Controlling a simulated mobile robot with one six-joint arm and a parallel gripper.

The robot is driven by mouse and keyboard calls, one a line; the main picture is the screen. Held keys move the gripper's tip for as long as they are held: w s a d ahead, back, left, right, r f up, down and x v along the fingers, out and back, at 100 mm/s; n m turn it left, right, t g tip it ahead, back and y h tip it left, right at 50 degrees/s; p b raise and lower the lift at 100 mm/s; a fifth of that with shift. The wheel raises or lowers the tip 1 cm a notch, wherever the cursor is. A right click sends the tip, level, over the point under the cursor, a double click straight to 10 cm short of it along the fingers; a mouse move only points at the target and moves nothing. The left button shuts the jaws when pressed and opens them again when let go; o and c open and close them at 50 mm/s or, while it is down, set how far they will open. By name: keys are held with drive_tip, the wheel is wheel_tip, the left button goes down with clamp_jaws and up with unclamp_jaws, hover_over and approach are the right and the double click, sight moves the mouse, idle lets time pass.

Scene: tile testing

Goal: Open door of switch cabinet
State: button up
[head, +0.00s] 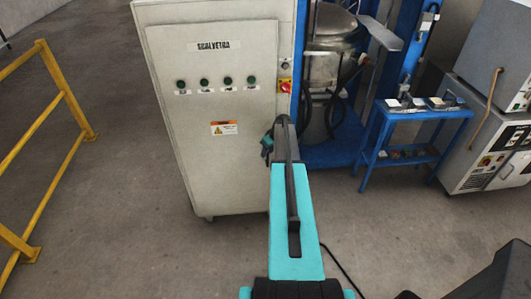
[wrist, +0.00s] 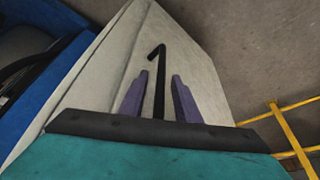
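The switch cabinet (head: 225,165) is tall and off-white, with a nameplate, a row of dark green buttons and a warning label on its front door. My gripper (head: 267,146) is in front of the door's right part, at mid height. The wrist view shows the cabinet (wrist: 185,45) filling the middle, with a seam along its left side. There the two purple fingers of my gripper (wrist: 158,88) stand apart, a black hooked rod (wrist: 159,75) between them. Contact with the door cannot be told.
A yellow railing (head: 62,95) stands at the left. Blue equipment with a metal vessel (head: 330,60) is just right of the cabinet. A blue stand (head: 410,122) and a grey machine (head: 485,140) are further right. Bare floor (head: 130,220) is free at the front left.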

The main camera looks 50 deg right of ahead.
drive_tip(key=shift+w+f, duration=0.1)
drive_tip(key=shift+f, duration=0.2)
clamp_jaws()
